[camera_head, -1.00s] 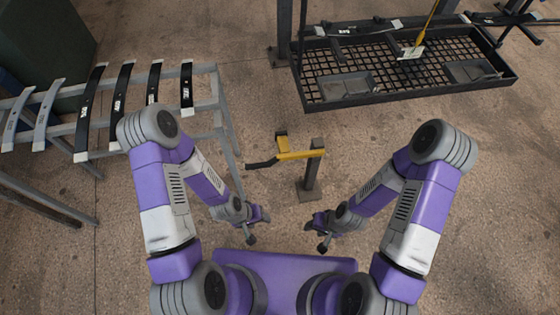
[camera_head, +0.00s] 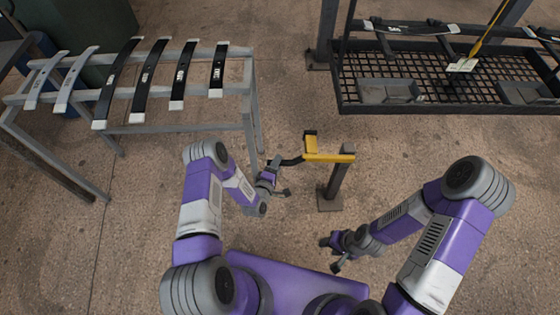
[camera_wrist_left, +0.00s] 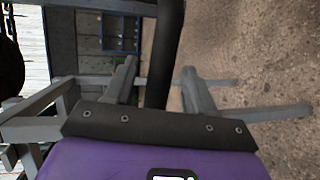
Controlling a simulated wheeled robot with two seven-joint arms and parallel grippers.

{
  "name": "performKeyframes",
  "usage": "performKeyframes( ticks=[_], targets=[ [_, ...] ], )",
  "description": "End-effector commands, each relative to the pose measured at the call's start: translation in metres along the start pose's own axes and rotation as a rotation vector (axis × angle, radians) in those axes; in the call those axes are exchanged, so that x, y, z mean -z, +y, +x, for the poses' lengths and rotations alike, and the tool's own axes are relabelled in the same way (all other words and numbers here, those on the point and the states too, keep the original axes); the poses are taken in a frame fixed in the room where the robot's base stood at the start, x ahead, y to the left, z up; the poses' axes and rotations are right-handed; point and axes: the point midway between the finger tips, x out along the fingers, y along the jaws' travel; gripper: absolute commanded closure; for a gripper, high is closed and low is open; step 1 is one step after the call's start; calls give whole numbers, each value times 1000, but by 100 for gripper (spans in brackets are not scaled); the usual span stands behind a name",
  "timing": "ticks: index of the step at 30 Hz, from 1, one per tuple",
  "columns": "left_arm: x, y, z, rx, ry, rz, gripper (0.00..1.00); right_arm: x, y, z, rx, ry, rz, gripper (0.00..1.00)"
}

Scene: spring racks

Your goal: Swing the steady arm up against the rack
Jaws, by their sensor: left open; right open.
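The steady arm (camera_head: 330,157) is yellow with a dark curved handle (camera_head: 292,161) reaching left, on a short dark post (camera_head: 337,180). It is apart from the grey rack (camera_head: 190,130) to its left. My left gripper (camera_head: 280,177) is open at the handle's left end. In the left wrist view, my open fingers (camera_wrist_left: 160,90) stand either side of a dark bar (camera_wrist_left: 166,50), which looks like the handle; I cannot tell whether they touch it.
Several leaf springs (camera_head: 148,80) lie across the top of the grey rack. A black mesh tray (camera_head: 440,108) with grey bins (camera_head: 388,90) stands at the upper right. Floor (camera_head: 420,150) is clear between the post and the tray.

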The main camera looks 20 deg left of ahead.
Motion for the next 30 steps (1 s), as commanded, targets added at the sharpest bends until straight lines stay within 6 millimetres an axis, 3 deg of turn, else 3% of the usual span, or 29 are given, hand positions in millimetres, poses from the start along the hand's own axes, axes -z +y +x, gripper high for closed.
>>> performKeyframes(
  ticks=[7,18,28,30],
  targets=[
    [0,-2,33,0,0,2,45,0,5,13,0,0,0,57],
    [0,0,39,3,0,1,45,0,5,14,0,0,0,57],
    [0,0,39,3,0,1,96,0,5,14,0,0,0,57],
    [0,0,39,3,0,1,100,0,5,14,0,0,0,57]
  ],
)
